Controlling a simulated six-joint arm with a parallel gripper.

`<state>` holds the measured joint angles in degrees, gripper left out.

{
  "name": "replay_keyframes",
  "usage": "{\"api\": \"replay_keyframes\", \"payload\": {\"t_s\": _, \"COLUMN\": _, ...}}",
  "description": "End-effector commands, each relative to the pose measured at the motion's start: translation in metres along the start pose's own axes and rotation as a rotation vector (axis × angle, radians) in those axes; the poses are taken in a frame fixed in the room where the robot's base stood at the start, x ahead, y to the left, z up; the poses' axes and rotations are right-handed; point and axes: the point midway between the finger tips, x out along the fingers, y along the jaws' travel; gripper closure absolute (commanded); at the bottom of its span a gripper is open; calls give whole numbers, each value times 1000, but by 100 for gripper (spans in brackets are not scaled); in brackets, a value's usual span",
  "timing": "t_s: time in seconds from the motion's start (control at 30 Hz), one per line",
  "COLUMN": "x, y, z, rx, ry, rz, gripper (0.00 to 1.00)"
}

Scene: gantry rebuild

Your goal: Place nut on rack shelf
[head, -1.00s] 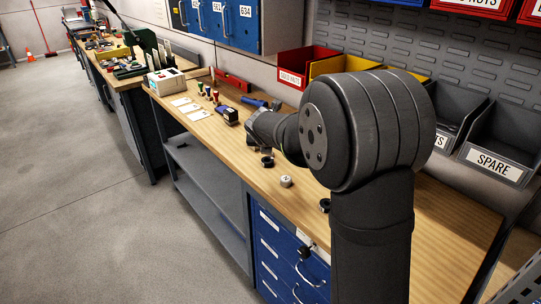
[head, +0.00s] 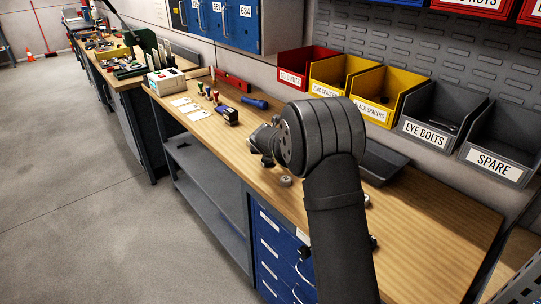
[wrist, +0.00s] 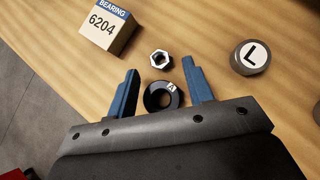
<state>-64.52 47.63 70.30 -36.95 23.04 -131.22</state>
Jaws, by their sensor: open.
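A silver hex nut (wrist: 160,60) lies on the wooden bench in the wrist view, just beyond a black ring (wrist: 161,97) marked "A". My gripper (wrist: 160,66) is open, with its two blue fingers apart. In the picture the ring lies between the fingers and the nut lies near the fingertips; neither is gripped. In the head view my arm hides most of the gripper, and I cannot make out the nut. I cannot tell for sure which surface is the rack shelf; a grey shelf (head: 200,172) shows under the bench.
A "6204" bearing box (wrist: 104,30) and a round piece marked "L" (wrist: 250,56) lie either side of the nut. A dark tray (head: 385,162) sits behind my arm. Labelled bins, including "SPARE" (head: 492,163), line the back. The bench's right end is clear.

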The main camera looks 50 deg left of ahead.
Motion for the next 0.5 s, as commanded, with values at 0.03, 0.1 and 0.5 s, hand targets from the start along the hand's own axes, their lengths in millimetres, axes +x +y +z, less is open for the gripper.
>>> {"api": "replay_keyframes", "payload": {"t_s": 0.03, "x": 7, "y": 0, "z": -1, "rx": 0, "ry": 1, "rz": -1, "gripper": 53}}
{"api": "replay_keyframes", "payload": {"t_s": 0.1, "x": 15, "y": 0, "z": 0, "rx": 0, "ry": 0, "rz": 0, "gripper": 53}}
{"api": "replay_keyframes", "payload": {"t_s": 0.5, "x": 23, "y": 0, "z": 0, "rx": -1, "ry": -1, "rz": 0, "gripper": 59}}
